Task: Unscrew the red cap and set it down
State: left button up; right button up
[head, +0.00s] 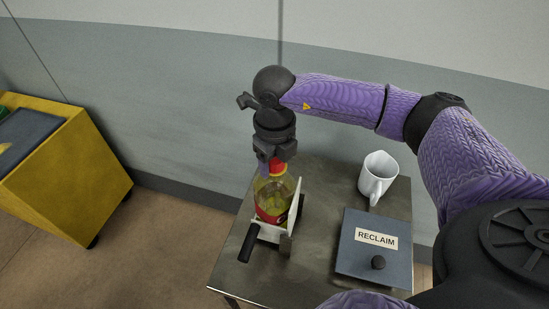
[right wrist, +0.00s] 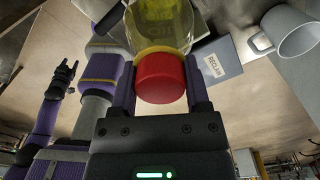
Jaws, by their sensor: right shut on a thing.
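The red cap (right wrist: 160,78) sits on the neck of a clear bottle (head: 272,198) holding yellow liquid, with a red label. The bottle stands upright in a pale holder (head: 296,205) with a black handle on the table. My right gripper (head: 274,162) comes down from above and is shut on the cap. In the right wrist view its fingers (right wrist: 160,88) press on both sides of the cap. The cap also shows in the head view (head: 278,167), partly hidden by a finger. My left gripper (right wrist: 66,72) shows small in the right wrist view, away from the bottle; its jaws are unclear.
The metal table (head: 228,271) also holds a white mug (head: 378,175) at the back right and a grey RECLAIM panel (head: 358,260) with a black knob at the front right. A yellow bin (head: 85,185) stands left, across open floor.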

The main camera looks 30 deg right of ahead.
jog(key=o, duration=0.7)
